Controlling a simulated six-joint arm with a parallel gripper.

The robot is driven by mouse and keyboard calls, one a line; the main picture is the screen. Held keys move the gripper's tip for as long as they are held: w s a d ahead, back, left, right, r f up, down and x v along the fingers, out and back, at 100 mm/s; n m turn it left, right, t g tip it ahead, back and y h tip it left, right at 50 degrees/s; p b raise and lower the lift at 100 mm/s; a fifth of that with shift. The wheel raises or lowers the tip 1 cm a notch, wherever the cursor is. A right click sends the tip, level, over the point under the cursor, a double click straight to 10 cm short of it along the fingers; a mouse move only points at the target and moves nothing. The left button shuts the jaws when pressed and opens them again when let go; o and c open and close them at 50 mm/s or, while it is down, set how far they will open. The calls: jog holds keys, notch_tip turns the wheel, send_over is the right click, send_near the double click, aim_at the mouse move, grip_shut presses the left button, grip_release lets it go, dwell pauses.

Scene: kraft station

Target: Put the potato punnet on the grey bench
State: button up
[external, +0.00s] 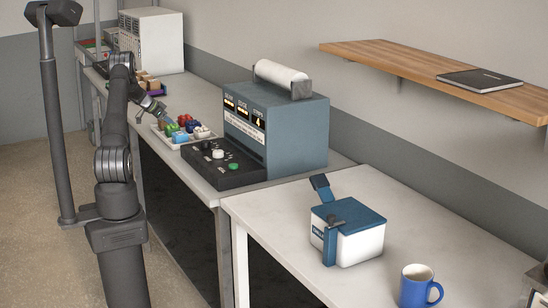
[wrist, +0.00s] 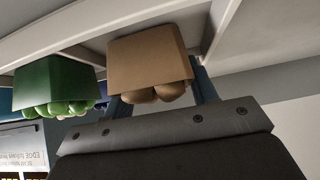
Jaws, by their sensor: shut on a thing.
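The potato punnet (wrist: 148,62) is a small brown box with round brown potatoes at its open side, in the upper middle of the wrist view. The blue fingers of my gripper (external: 163,114) are shut on it, one on each side. In the external view my gripper is at the white tray (external: 177,146), and I cannot make out the potato punnet there. In the wrist view the punnet appears beside the white tray bars; I cannot tell whether it touches the tray. The long grey bench (external: 202,187) carries this tray.
A green punnet (wrist: 50,82) with green contents is close beside the potato one. Several coloured punnets sit in the tray. A blue-grey machine (external: 290,130) stands right of it. The pale front table (external: 300,250) holds a blue-lidded box (external: 358,243) and a blue mug (external: 415,291).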

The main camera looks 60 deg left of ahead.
jog(key=shift+f, duration=0.15)
jog(key=o, duration=1.2)
jog(key=shift+f, duration=0.1)
jog(key=v, duration=1.7)
jog(key=shift+s, duration=0.15)
jog(key=x, duration=1.6)
